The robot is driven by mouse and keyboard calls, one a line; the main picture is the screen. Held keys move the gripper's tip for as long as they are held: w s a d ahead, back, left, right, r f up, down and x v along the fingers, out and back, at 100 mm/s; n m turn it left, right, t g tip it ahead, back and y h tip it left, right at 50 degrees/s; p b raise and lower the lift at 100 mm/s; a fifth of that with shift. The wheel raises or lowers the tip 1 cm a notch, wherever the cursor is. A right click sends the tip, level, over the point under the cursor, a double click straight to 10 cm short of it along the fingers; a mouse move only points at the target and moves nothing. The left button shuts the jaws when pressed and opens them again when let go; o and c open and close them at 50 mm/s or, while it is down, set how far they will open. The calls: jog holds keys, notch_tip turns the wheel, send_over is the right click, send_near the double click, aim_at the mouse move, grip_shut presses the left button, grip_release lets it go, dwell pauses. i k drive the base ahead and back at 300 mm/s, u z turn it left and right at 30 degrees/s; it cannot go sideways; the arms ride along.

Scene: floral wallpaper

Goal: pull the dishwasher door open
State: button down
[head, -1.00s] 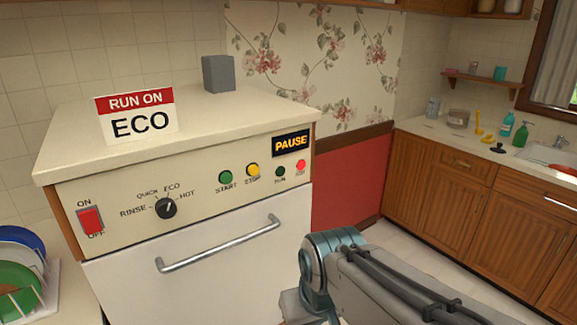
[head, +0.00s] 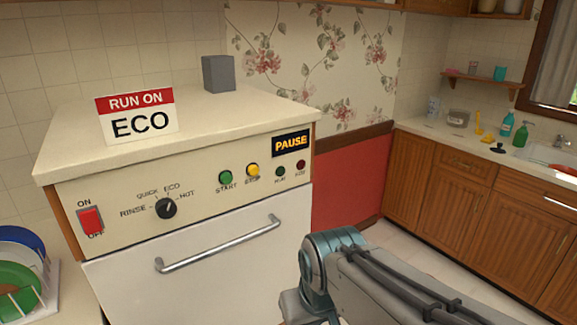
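The dishwasher is a white-fronted unit with a cream control panel. Its door (head: 200,287) is shut, flush under the panel. A silver bar handle (head: 218,244) runs across the door's upper part, tilted up to the right in the picture, with nothing touching it. The panel has a red ON/OFF switch (head: 90,220), a black dial (head: 166,208), a green button (head: 225,177), a yellow button (head: 252,170), two small dark lamps and a display (head: 291,143) reading PAUSE. My arm shows at the lower right, right of the door. My gripper is out of view.
A sign reading RUN ON ECO (head: 137,117) and a grey block (head: 218,73) stand on the dishwasher top. A dish rack with plates (head: 20,280) is at lower left. Wooden cabinets (head: 470,205) and a sink counter are at right. Some floor shows between.

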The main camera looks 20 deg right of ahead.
aim_at(233, 266)
jog(key=z, duration=0.9)
jog(key=k, duration=0.85)
jog(key=u, duration=0.95)
jog(key=i, duration=0.5)
jog(key=z, duration=0.05)
